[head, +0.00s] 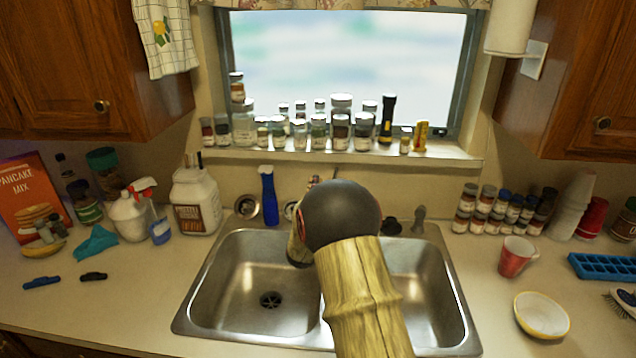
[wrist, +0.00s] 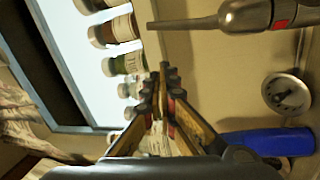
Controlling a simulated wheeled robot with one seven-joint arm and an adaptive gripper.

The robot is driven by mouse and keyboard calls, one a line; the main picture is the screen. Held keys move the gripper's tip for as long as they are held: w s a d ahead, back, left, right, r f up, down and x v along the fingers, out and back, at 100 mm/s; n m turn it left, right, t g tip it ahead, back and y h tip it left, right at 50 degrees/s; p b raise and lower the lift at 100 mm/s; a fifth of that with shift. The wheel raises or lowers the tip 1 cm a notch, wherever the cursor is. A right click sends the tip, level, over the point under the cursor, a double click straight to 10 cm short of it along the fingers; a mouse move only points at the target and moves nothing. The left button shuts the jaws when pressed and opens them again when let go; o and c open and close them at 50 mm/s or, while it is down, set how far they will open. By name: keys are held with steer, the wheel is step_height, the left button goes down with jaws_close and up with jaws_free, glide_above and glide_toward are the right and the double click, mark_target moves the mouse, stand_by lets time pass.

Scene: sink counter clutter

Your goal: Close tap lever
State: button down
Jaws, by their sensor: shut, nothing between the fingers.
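The metal tap (wrist: 258,14) shows at the top right of the wrist view, with a red mark on its body. Its thin tap lever (wrist: 185,24) sticks out to the left there, toward the window side, so it points upward in the room. My gripper (wrist: 163,78) is shut and empty. Its fingertips are below the lever in the wrist view and look apart from it. In the head view my arm hides the gripper and most of the tap.
The double sink (head: 262,272) lies below my arm. A blue bottle (head: 268,196) and a metal strainer (wrist: 287,94) stand near the tap. Jars line the windowsill (head: 300,155). A white jug (head: 195,200) stands left, a red cup (head: 515,258) right.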

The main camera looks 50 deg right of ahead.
mark_target(335, 173)
steer(key=d+b, duration=0.2)
steer(key=d, duration=0.4)
steer(key=shift+w+d+r, duration=0.15)
steer(key=shift+w+r, duration=0.15)
steer(key=shift+w, duration=0.15)
steer(key=shift+f+b, duration=0.1)
steer(key=shift+b, duration=0.3)
steer(key=shift+m+h, duration=0.5)
steer(key=shift+m, duration=0.1)
steer(key=shift+s+a+f+b, duration=0.15)
steer(key=shift+s+f+b, duration=0.05)
steer(key=shift+s+b, duration=0.55)
steer(key=shift+s+a+f+b, duration=0.1)
steer(key=shift+s+f+b, duration=0.1)
steer(key=shift+s+b, duration=0.5)
steer(key=shift+s+a+f+b, duration=0.2)
steer(key=shift+s+b, duration=0.25)
steer(key=shift+b, duration=0.6)
